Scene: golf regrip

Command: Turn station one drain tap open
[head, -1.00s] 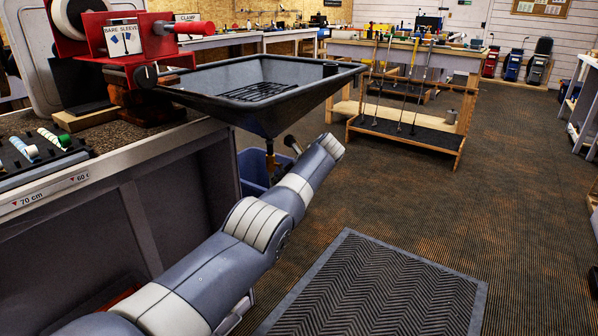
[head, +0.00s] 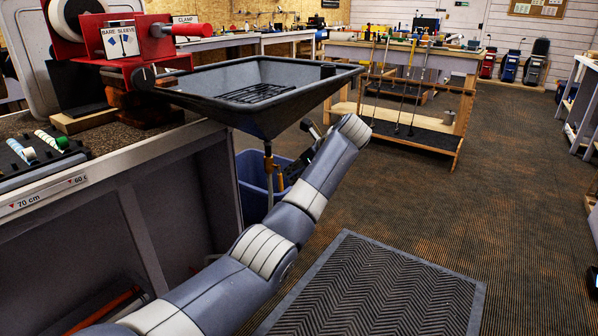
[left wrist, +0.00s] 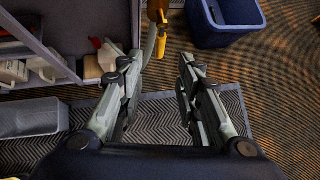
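The grey drain tray (head: 262,92) is fixed at the bench corner. A brass-coloured drain fitting (head: 268,160) hangs under its funnel. In the left wrist view the fitting (left wrist: 156,10) is at the top, with a yellow tap lever (left wrist: 161,46) hanging below it. My left gripper (left wrist: 160,66) is open and empty, its two fingers apart. The lever appears ahead of the gap between the fingers, nearer the left finger; contact cannot be told. In the head view my left gripper (head: 303,155) is partly hidden behind my wrist, right of the fitting. My right gripper is out of view.
A blue bin (head: 252,185) stands on the floor below the tray and shows at the top right of the wrist view (left wrist: 228,32). The bench (head: 110,172) is at left. A ribbed mat (head: 375,290) lies on open floor. A wooden club rack (head: 410,130) stands behind.

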